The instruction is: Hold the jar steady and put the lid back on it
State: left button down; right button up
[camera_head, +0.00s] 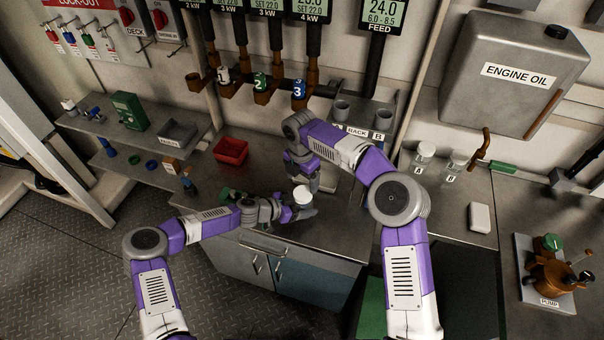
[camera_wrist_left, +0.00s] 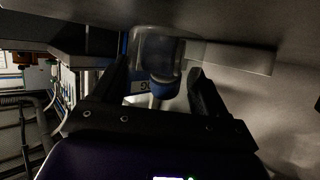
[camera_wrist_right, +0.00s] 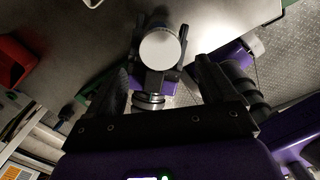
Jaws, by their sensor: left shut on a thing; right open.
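A small jar stands upright in my left gripper (camera_head: 301,210), above the steel counter; the fingers hide most of it. A round white lid (camera_head: 302,194) shows at the jar's top; I cannot tell how firmly it sits. The right wrist view shows the lid (camera_wrist_right: 161,50) from above as a white disc. In the left wrist view a dim, see-through jar (camera_wrist_left: 161,82) shows between the left fingers, with a dark blue part. My right gripper (camera_head: 303,182) points down above and just behind the lid, open and empty.
A red bin (camera_head: 230,151) stands on the counter to the left. A rack (camera_head: 357,131) marked A and B is at the back right. Two lidded glass jars (camera_head: 424,158) and a white block (camera_head: 480,217) stand on the right counter. The counter's front edge lies just below my left gripper.

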aim_at(303, 192)
notch_tip(303, 192, down, 6)
jog(key=shift+d+r, duration=0.1)
dwell(0.4)
jog(key=c, duration=1.1)
jog(key=m, duration=0.4)
jog(key=shift+m, duration=0.4)
jog(key=o, duration=1.2)
